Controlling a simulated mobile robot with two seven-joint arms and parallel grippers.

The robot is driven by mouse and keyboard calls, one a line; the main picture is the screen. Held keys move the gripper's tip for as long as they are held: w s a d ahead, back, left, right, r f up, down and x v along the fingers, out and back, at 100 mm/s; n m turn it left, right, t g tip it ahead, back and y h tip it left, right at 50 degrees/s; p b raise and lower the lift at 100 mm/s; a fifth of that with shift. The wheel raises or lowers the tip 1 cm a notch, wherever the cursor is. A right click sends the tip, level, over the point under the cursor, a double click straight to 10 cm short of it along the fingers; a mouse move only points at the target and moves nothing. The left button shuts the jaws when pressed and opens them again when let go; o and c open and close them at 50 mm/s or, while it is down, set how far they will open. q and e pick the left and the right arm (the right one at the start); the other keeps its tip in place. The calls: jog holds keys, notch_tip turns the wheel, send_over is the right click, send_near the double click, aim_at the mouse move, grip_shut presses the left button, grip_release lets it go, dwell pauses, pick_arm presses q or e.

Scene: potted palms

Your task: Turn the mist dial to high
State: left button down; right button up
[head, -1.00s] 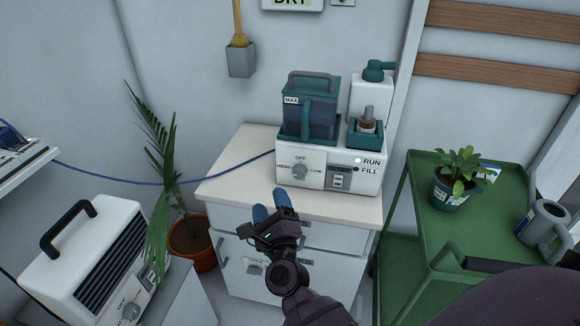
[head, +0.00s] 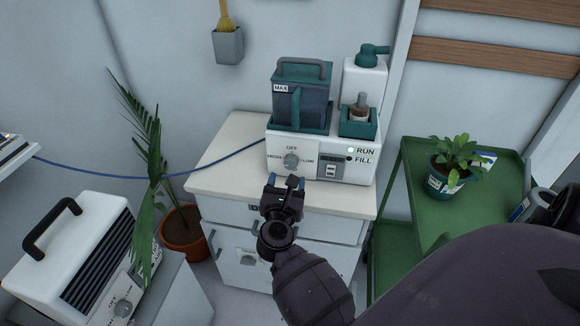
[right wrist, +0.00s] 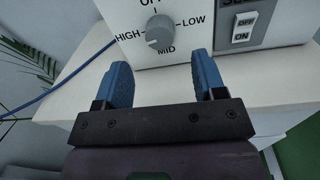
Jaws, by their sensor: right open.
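The mist dial (head: 291,161) is a grey knob on the front of the white and teal mister (head: 315,155) on the cabinet. In the right wrist view the dial (right wrist: 159,32) has OFF above, HIGH at left, LOW at right and MID below. A pale mark shows on its lower part; its exact setting is hard to tell. My right gripper (head: 285,182) is open and empty, in front of and below the dial. In the right wrist view its blue fingertips (right wrist: 162,65) stand apart on either side below the knob, not touching it. My left gripper is not in view.
A switch (right wrist: 243,28) sits right of the dial. A teal tank (head: 302,98) and a pump bottle (head: 364,80) top the unit. The cabinet top (head: 225,165) is clear at left. A green cart (head: 415,205) with a potted plant (head: 450,165) stands at right.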

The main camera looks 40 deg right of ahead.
aim_at(290, 165)
jog(key=shift+x, duration=3.05)
jog(key=shift+a, duration=0.1)
jog(key=shift+c, duration=0.5)
jog(key=c, duration=0.8)
jog(key=shift+f+m+b, duration=0.3)
jog(key=shift+m+b, duration=0.3)
jog(key=shift+r, duration=0.3)
jog(key=o, duration=0.9)
